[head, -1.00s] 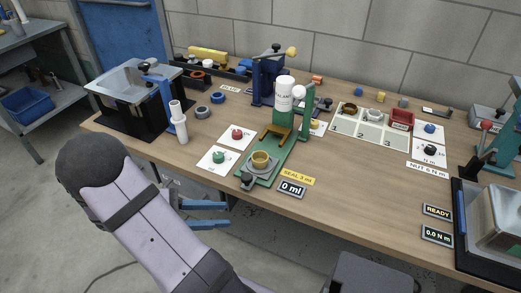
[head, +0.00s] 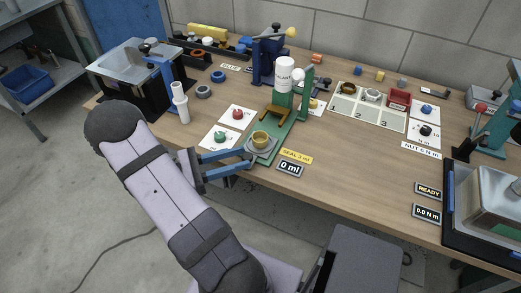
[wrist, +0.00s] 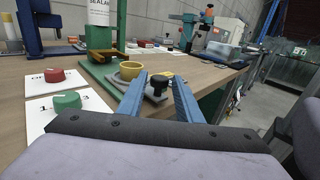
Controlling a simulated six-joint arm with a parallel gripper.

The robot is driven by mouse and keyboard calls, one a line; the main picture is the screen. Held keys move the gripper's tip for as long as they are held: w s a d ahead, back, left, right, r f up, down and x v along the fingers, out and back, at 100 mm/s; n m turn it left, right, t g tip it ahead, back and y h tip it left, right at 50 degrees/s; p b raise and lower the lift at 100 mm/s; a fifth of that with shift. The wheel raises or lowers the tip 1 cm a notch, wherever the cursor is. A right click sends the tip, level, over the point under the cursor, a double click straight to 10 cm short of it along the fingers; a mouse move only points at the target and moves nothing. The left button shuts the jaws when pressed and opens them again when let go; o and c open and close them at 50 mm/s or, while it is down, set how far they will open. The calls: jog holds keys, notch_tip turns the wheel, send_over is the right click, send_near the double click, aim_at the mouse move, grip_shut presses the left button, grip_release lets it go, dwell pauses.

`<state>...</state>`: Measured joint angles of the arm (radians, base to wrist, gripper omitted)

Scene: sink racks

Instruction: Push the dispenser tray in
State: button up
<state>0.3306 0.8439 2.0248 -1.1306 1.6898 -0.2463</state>
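The green dispenser (head: 289,128) holds an upright white sealant bottle (head: 283,75). At its front end is a grey tray (head: 270,150) bearing a yellow cup (head: 260,140); the cup also shows in the wrist view (wrist: 131,70). The tray's black knob (wrist: 158,86) stands on its near end, in front of the cup. My gripper (head: 248,158) is at this front end. In the wrist view its two blue fingers (wrist: 162,82) are open and apart, with the knob between them. I cannot tell whether either finger touches the knob. In the head view the fingers mostly hide the knob.
A red knob (head: 238,114) and a green knob (head: 220,136) on white cards lie left of the dispenser. A "0 ml" display (head: 289,169) and a yellow "SEAL 3 ml" label (head: 297,156) lie right of it. The table's front edge is close below.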

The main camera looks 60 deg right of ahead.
jog(key=p+x, duration=0.1)
jog(key=x, duration=0.6)
jog(key=shift+s+d, duration=0.1)
jog(key=shift+s, duration=0.05)
jog(key=shift+c, duration=0.3)
